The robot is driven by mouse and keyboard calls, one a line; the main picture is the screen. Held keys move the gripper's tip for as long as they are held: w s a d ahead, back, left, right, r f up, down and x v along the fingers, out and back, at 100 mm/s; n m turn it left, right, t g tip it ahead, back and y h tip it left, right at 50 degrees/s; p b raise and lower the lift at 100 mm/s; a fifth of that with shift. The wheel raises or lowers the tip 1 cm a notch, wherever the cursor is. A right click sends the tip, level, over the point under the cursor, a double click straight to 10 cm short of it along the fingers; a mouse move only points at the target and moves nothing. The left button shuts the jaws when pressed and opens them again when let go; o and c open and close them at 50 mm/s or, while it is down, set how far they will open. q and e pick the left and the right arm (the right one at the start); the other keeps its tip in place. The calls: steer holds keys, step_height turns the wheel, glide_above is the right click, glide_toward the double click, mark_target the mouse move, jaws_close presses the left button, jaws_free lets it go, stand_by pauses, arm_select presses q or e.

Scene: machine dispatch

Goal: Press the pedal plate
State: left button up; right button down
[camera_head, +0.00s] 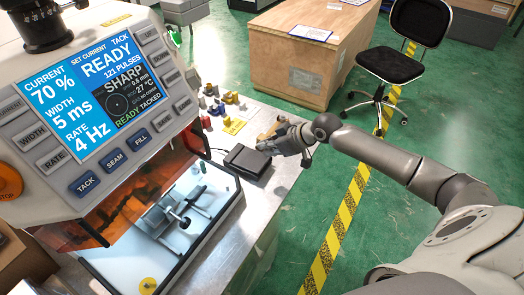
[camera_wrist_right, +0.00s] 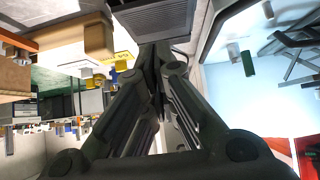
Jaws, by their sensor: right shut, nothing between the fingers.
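The pedal plate (camera_head: 247,160) is a black, flat block on the metal bench, right of the welding machine. My right gripper (camera_head: 265,145) is shut and empty, reaching in from the right at the pedal's upper right edge. In the right wrist view, the ridged dark pedal (camera_wrist_right: 162,20) is at the top, just beyond the closed fingertips (camera_wrist_right: 157,50). I cannot tell whether the fingertips touch it. My left gripper is not in view.
The welding machine's screen (camera_head: 95,85) reads READY, and its lit chamber (camera_head: 170,215) is left of the pedal. Small yellow and grey parts (camera_head: 220,105) stand behind the pedal. A wooden crate (camera_head: 300,55) and a black chair (camera_head: 390,65) are on the green floor.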

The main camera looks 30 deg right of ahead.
steer(key=v, duration=0.6)
steer(key=shift+b, duration=0.45)
steer(key=shift+a+r, duration=0.1)
steer(key=shift+w+a+r+g+h+b, duration=0.15)
steer(key=shift+w+a+r+g+b, duration=0.1)
steer(key=shift+r+b, duration=0.35)
steer(key=shift+w+a+r+g+h+b, duration=0.15)
steer(key=shift+w+r+b, duration=0.15)
steer(key=shift+b, duration=0.45)
steer(key=shift+w+a+r+g+h+b, duration=0.1)
steer(key=shift+w+a+r+g+b, duration=0.1)
steer(key=shift+r+b, duration=0.4)
steer(key=shift+f, duration=0.15)
